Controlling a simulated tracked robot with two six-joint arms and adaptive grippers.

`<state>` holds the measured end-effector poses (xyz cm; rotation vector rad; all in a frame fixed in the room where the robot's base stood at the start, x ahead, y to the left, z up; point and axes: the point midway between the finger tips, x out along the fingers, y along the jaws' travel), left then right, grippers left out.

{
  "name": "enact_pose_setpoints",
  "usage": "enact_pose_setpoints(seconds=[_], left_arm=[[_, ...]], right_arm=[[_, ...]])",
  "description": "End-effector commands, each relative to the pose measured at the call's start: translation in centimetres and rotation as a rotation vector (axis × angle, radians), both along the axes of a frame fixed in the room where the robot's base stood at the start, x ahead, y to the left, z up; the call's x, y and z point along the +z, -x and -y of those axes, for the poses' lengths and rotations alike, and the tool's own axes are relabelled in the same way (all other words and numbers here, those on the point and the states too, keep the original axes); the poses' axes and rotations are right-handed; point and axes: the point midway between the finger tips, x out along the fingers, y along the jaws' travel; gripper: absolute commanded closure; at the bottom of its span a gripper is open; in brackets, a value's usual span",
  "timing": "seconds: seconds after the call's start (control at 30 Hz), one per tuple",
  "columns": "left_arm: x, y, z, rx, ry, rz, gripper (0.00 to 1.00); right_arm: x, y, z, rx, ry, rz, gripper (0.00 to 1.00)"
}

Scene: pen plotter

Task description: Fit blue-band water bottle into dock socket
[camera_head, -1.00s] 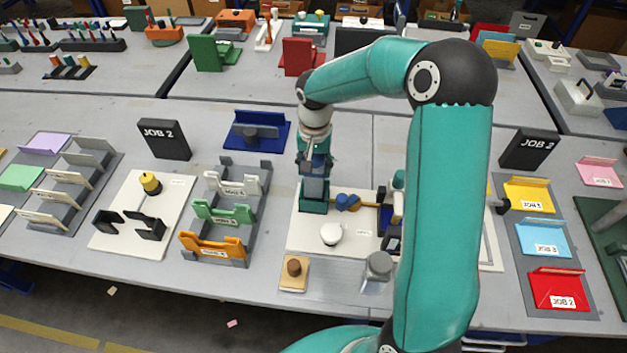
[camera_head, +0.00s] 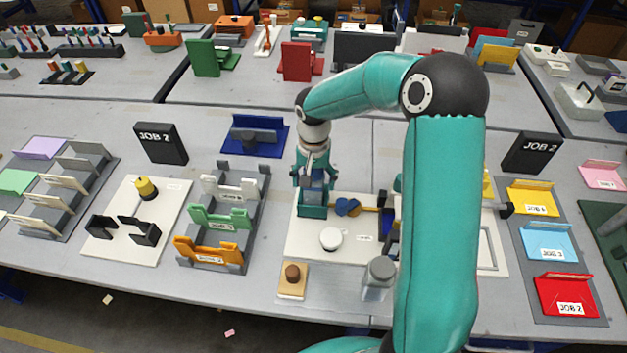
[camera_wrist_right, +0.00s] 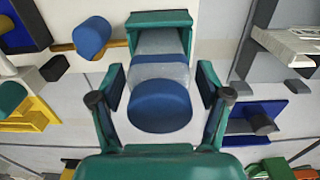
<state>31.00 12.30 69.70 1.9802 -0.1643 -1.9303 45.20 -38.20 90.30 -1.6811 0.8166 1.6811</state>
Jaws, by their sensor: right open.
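The blue-band water bottle (camera_wrist_right: 160,105) has a blue top, a grey translucent body and a blue band. It stands in the green dock socket (camera_wrist_right: 133,20), and in the head view the socket (camera_head: 312,212) sits at the back left of a white board. My right gripper (camera_wrist_right: 160,85) is open, with one finger on each side of the bottle and visible gaps to it. In the head view my right gripper (camera_head: 314,178) is over the socket and hides much of the bottle. The bottle's base is hidden inside the socket. My left gripper is not in view.
A blue knob (camera_head: 347,206) is just right of the socket, and a white round cap (camera_head: 331,238) is in front. A clear jar (camera_head: 379,278) and a brown knob on a wooden block (camera_head: 292,280) stand near the front edge. A blue stand (camera_head: 254,136) is behind left.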

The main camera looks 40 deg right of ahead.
Motion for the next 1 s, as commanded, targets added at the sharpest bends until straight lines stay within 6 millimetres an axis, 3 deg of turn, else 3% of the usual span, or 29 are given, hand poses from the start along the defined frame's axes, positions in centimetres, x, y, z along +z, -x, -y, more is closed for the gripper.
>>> enact_pose_setpoints(seconds=[0.27, 0.7, 1.0], left_arm=[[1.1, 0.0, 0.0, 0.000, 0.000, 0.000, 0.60], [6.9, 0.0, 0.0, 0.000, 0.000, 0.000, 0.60], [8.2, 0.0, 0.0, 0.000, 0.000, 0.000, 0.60]], right_arm=[[1.5, -0.1, 0.0, 0.000, 0.001, 0.002, 0.23], [10.0, 0.0, 0.0, 0.000, 0.001, 0.002, 0.23], [12.2, 0.0, 0.0, 0.001, 0.000, 0.000, 0.23]])
